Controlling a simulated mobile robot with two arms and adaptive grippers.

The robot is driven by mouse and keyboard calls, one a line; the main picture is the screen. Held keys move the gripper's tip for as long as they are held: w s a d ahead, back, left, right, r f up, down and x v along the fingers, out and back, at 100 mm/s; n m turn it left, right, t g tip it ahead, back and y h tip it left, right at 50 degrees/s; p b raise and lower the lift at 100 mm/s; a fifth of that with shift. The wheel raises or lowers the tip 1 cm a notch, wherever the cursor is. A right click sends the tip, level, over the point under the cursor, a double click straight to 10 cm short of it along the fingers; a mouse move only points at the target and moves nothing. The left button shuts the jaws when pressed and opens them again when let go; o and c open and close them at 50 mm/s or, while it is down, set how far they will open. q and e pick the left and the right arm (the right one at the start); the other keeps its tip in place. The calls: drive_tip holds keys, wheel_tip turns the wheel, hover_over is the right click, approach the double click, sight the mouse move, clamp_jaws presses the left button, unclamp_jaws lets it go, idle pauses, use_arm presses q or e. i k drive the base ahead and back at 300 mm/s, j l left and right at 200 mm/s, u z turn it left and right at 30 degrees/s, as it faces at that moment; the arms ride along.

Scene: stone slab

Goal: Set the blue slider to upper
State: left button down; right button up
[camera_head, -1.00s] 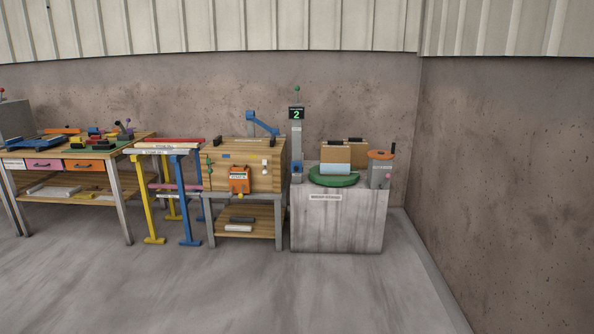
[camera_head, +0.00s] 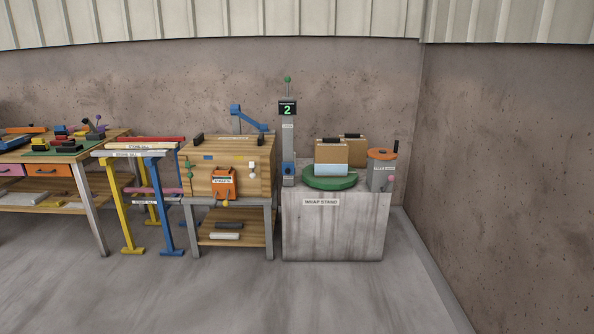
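A blue block (camera_head: 288,169), which looks like the blue slider, sits low on a grey upright post (camera_head: 288,142). The post rises at the left of the grey block labelled WRAP STAND (camera_head: 333,228). A dark display (camera_head: 287,109) with a green 2 is near the post's top, and a green ball (camera_head: 287,79) is above it. Any marks for the slider's positions are too small to read. Neither of my grippers is in view.
A green turntable (camera_head: 328,183) holding a box (camera_head: 331,157) and a grey cylinder with an orange top (camera_head: 382,170) are on the stand. A wooden cabinet (camera_head: 228,166) on a table stands left. The floor (camera_head: 300,300) in front is clear.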

sight(288, 170)
drive_tip(key=i+j+u, duration=0.1)
drive_tip(key=i, duration=1.1)
drive_tip(key=i+j, duration=0.1)
drive_tip(key=i, duration=1.1)
drive_tip(key=i+j+z, duration=0.2)
drive_tip(key=i, duration=0.2)
drive_tip(key=i+j+z, duration=0.15)
drive_tip(key=i, duration=0.3)
drive_tip(key=i+j+z, duration=0.2)
drive_tip(key=i, duration=0.2)
